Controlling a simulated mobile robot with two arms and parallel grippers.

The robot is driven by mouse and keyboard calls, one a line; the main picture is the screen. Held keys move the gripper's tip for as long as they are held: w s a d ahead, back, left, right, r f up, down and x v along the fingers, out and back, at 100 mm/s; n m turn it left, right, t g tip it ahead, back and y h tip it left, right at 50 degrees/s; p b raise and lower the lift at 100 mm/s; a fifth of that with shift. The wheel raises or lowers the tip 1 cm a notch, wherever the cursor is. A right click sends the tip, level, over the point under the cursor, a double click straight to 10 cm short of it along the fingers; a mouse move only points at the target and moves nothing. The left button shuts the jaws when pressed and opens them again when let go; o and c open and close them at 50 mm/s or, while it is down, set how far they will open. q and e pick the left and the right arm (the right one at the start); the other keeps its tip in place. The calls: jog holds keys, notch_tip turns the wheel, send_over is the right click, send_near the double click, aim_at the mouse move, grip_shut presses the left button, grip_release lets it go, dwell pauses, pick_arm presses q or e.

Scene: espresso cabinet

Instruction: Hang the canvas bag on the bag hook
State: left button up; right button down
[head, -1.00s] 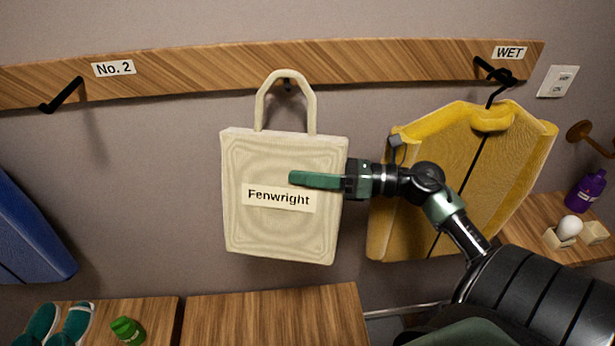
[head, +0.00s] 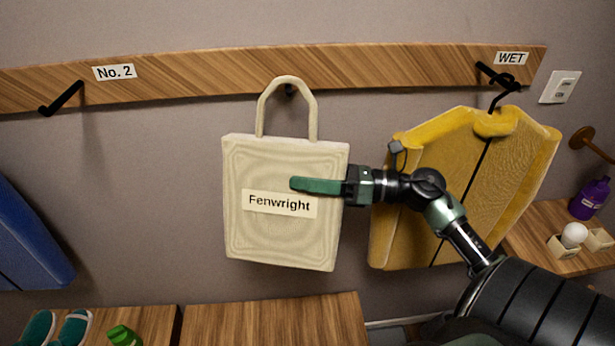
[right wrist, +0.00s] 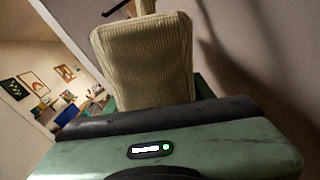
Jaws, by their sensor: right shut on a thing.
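The cream canvas bag (head: 285,235), labelled "Fenwright", hangs upright in front of the wall. It also fills the top middle of the right wrist view (right wrist: 145,65). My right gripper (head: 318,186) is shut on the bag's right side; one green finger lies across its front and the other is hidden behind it. The bag's handle loop stands up over the wooden rail. The dark tip of the bag hook (head: 291,90) shows inside the loop, just below its top. I cannot tell whether the handle rests on the hook. My left gripper is not in view.
The wooden rail (head: 200,78) carries an empty hook (head: 62,98) by "No. 2" at left. A yellow garment (head: 455,190) hangs on the "WET" hook, close behind my right arm. A wooden bench (head: 275,320) is below, with slippers (head: 75,328) and a green object (head: 124,336) at left.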

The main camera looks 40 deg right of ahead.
jog(key=shift+c, duration=2.4)
grip_release()
jog(key=shift+f, duration=0.15)
notch_tip(320, 180, up, 20)
jog(key=b, duration=0.4)
